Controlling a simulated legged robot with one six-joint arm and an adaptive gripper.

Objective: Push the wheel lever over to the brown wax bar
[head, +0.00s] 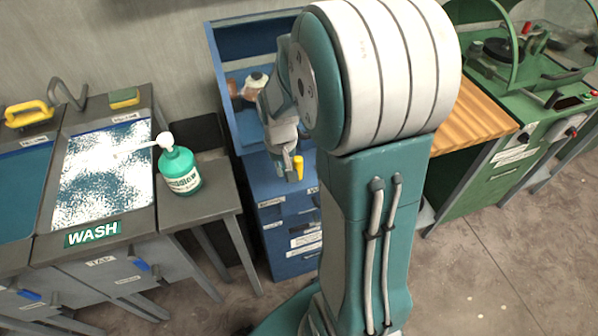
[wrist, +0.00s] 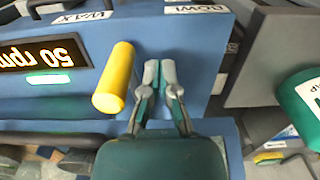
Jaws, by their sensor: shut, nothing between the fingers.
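The wheel lever shows as a yellow cylindrical handle (wrist: 116,78) on the blue machine front in the wrist view. It also shows as a small yellow piece (head: 298,168) in the head view. My gripper (wrist: 160,74) is shut and empty, just right of the lever in the wrist view, with a narrow gap between them. In the head view my gripper (head: 287,172) hangs before the blue cabinet, just left of the lever. A small brown object (head: 235,90) lies inside the blue cabinet top; I cannot tell whether it is the wax bar.
The blue machine carries a display (wrist: 42,54) reading 50 rpm, upside down in the wrist view. A green bottle (head: 181,172) stands on a grey side table, left of my arm. A wash basin (head: 60,190) is further left. A green machine (head: 480,180) stands right.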

